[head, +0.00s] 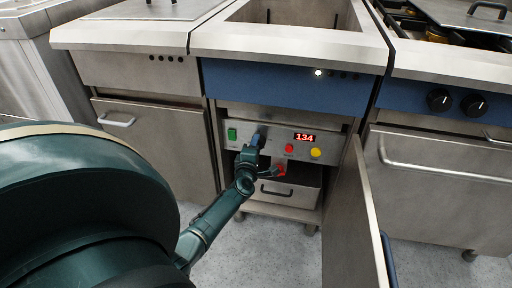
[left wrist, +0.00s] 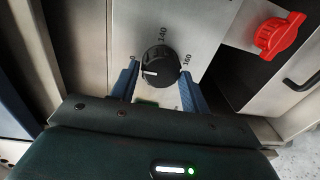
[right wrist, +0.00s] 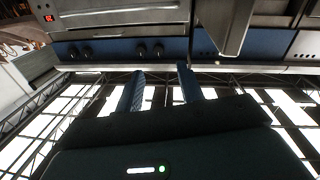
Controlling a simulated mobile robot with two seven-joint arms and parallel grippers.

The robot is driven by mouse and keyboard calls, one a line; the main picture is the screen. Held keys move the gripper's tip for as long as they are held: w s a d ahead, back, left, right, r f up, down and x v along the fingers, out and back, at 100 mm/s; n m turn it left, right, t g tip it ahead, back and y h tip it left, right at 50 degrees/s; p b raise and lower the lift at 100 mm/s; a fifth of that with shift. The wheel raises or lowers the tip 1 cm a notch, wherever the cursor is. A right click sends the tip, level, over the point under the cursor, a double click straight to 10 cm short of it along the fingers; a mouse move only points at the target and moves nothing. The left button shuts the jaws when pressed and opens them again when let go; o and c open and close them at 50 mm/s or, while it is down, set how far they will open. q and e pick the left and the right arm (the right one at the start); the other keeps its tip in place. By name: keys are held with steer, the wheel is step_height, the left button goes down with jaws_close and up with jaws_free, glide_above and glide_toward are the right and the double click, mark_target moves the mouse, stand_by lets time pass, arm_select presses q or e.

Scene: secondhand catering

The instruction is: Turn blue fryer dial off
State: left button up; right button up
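The black fryer dial (left wrist: 160,66) shows in the left wrist view, with a white mark toward its lower left and the numbers 140 and 160 beside it. In the head view my gripper hides it on the control panel (head: 272,147) below the blue fryer front (head: 285,86). My left gripper (left wrist: 160,78) is open, with one blue finger on each side of the dial; I cannot tell whether they touch it. It also shows in the head view (head: 257,141) at the panel. My right gripper (right wrist: 160,82) is open and empty, outside the head view.
The panel has a green switch (head: 232,133), a red display reading 134 (head: 304,137), a red button (head: 289,149) and a yellow button (head: 316,152). A red valve handle (left wrist: 279,34) sits close below. An open cabinet door (head: 352,220) stands to the right.

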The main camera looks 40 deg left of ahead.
arm_select(q)
steer(key=o, duration=0.3)
steer(key=f+p+v, duration=0.1)
steer(key=p+v, duration=0.2)
steer(key=v, duration=1)
steer(key=shift+r+p, duration=0.3)
steer(key=shift+r, duration=0.1)
arm_select(e)
steer(key=shift+s+d+f+m+g+h, duration=0.15)
steer(key=shift+d+m+g+h, duration=0.2)
steer(key=shift+g, duration=0.25)
steer(key=shift+s+d+r+m+g+h, duration=0.15)
steer(key=shift+m+g+h, duration=0.1)
steer(key=shift+g+h, duration=0.3)
arm_select(q)
steer(key=shift+s, duration=0.1)
arm_select(e)
steer(key=shift+f, duration=0.1)
